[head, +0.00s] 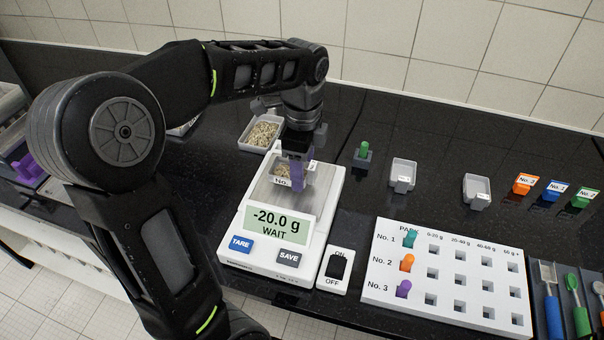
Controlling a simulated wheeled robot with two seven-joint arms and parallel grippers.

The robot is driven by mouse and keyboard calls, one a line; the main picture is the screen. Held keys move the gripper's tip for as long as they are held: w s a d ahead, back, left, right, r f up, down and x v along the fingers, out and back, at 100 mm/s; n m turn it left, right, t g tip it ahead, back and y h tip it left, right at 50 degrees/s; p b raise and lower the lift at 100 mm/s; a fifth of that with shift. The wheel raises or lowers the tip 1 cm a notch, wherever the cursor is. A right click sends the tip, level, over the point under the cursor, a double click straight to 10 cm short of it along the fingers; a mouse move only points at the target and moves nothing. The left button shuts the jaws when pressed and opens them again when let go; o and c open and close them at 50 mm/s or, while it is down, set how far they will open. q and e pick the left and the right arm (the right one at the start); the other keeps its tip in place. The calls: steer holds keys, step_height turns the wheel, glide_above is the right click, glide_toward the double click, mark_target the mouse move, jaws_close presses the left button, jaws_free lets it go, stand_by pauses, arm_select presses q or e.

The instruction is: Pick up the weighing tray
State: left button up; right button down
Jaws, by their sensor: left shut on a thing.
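The weighing tray (281,171) is small and pale and has grains in it. It is over the pan of the white scale (239,242), with a "No." label on its front, partly hidden by my gripper. My left gripper (298,160) reaches down from above and is shut on the tray at a purple part at its right side. The scale's display reads -20.0 g and WAIT. I cannot tell how far the tray is above the pan. My right gripper is not in view.
A larger tray of grains (248,137) stands behind the scale. Two empty pale trays (403,172) (477,186) are at the right. A white peg board (432,299), a switch (337,266), labelled coloured pieces (553,192) and scoops (553,300) are also there.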

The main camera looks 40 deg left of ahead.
arm_select(q)
step_height(320, 180, up, 8)
steer(key=shift+p, duration=0.3)
steer(key=shift+f, duration=0.1)
stand_by(0.4)
